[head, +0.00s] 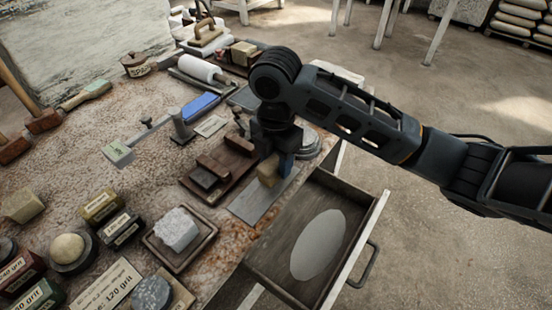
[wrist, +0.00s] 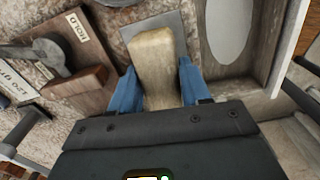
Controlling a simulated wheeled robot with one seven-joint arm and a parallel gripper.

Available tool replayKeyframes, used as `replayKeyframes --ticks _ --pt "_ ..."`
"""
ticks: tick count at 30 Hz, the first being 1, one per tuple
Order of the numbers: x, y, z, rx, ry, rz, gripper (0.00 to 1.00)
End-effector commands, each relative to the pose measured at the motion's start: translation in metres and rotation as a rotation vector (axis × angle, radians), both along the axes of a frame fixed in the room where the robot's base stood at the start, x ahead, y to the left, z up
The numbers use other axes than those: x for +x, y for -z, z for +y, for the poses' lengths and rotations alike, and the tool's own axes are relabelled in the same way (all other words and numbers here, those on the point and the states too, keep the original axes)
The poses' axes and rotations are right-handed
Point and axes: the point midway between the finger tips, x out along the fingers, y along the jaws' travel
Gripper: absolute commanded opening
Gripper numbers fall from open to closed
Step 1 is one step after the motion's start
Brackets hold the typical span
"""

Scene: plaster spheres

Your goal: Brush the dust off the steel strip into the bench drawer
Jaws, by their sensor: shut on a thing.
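My gripper (head: 274,166) has blue fingers, which also show in the wrist view (wrist: 155,90). It is shut on a pale wooden brush (wrist: 156,65), whose tan body also shows below the fingers in the head view (head: 267,172). Its bristles are hidden. The grey steel strip (head: 262,204) lies on the bench beside the drawer; the brush is over its far part, and I cannot tell whether they touch. The strip shows around the brush in the wrist view (wrist: 182,22). No dust is clearly visible on it. The bench drawer (head: 340,191) is pulled open, with a pale oval patch on its floor.
A dark wooden holder (head: 222,165) stands left of the strip. A white rough block sits in a square tray (head: 157,250) at the front. Pots, labelled blocks and tools crowd the bench's left side. The floor right of the drawer is clear.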

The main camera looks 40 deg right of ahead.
Motion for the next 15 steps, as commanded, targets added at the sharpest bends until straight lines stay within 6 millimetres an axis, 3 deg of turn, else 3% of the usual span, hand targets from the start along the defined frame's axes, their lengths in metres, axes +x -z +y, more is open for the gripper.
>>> replayKeyframes --ticks 15 --pt "0.0 0.0083 -0.0002 0.0 0.001 0.0 0.22"
